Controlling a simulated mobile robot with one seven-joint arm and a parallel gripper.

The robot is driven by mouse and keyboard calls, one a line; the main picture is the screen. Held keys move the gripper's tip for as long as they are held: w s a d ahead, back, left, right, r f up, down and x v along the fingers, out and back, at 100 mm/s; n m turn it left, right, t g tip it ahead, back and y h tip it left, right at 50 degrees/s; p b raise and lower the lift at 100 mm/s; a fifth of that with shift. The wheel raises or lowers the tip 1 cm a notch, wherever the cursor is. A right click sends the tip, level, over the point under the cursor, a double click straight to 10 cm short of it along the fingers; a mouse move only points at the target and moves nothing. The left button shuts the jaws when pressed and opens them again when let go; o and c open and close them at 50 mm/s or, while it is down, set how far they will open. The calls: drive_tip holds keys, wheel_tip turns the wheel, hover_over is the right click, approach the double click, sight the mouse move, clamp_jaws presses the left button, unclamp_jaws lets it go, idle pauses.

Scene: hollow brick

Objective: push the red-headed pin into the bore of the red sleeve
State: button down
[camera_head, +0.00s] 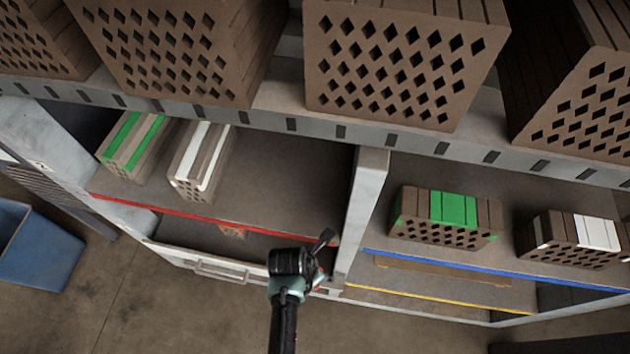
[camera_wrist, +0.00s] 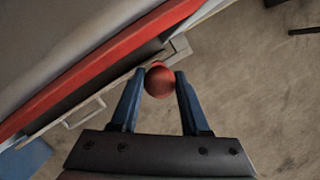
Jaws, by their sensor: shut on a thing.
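In the wrist view, my gripper (camera_wrist: 163,76) has its two blue fingers closed on the round red head of the pin (camera_wrist: 159,82). The pin's shank is hidden behind the head. In the head view, my gripper (camera_head: 317,279) is in front of the cabinet, near the lower end of the pale upright divider; a small bit of red shows beside it, but I cannot tell whether this is the pin or the sleeve. A grey bracket-like part (camera_wrist: 178,47) lies just beyond the head.
The red-edged shelf (camera_head: 215,215) is left of the divider (camera_head: 362,200), the blue-edged shelf (camera_head: 480,268) right of it. Hollow bricks with green (camera_head: 453,209) or white (camera_head: 203,155) bands stand on them. A drawer handle (camera_head: 220,270) and blue bin (camera_head: 40,250) are left. Floor is open in front.

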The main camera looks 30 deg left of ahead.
drive_tip(key=shift+f+b, duration=0.65)
drive_tip(key=shift+f, duration=0.3)
drive_tip(key=shift+s+f, duration=0.1)
drive_tip(key=shift+r+p, duration=0.2)
drive_tip(key=shift+p, duration=0.15)
drive_tip(key=shift+r+p, duration=0.9)
drive_tip(key=shift+p, duration=0.15)
idle(0.6)
drive_tip(key=shift+f+b, duration=0.85)
drive_tip(key=shift+f, duration=0.2)
idle(0.6)
idle(0.4)
